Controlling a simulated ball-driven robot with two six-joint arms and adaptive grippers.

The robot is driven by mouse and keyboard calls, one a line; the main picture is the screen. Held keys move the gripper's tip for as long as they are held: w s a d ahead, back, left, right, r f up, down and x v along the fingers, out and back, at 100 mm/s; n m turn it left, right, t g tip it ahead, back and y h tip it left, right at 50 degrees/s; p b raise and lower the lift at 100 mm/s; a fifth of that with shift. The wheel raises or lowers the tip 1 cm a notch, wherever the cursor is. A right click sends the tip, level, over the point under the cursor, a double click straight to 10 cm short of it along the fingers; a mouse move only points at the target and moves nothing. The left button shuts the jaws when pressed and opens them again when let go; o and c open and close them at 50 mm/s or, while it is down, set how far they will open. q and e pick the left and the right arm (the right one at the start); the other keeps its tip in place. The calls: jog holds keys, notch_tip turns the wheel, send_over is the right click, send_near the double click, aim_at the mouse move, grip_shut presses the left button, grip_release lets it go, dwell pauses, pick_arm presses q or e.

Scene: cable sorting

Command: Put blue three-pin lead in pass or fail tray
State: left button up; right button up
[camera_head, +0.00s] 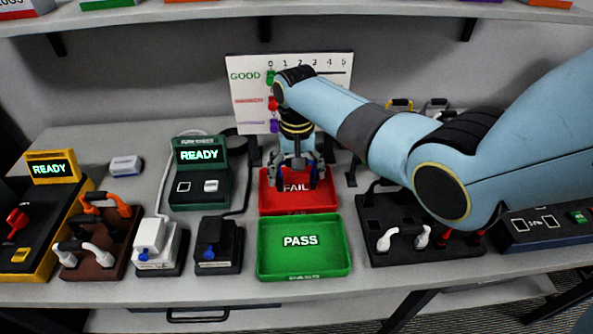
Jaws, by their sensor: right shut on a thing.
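My right gripper (297,176) points down over the red FAIL tray (300,208), at the tray's back part. It is shut on a small dark-blue piece (313,176), which I take to be the blue three-pin lead. Its fingers hide most of it, and I cannot tell whether the lead touches the tray floor. The green PASS tray (265,268) stands in front of the FAIL tray and is empty. My left gripper is not in view.
Left are a yellow READY tester (48,168), a brown rack of leads (75,262), a green READY tester (200,155) and two socket blocks (160,265). A black rack (400,250) stands right. A GOOD score board (245,90) stands behind.

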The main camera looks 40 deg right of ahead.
jog(key=shift+f, duration=0.45)
jog(key=shift+f, duration=0.45)
dwell(1.2)
jog(key=o, duration=1)
jog(key=shift+c, duration=0.2)
notch_tip(320, 180, up, 3)
jog(key=p, duration=0.3)
jog(key=shift+r, duration=0.1)
jog(key=shift+r+p, duration=0.5)
jog(key=shift+r, duration=1.9)
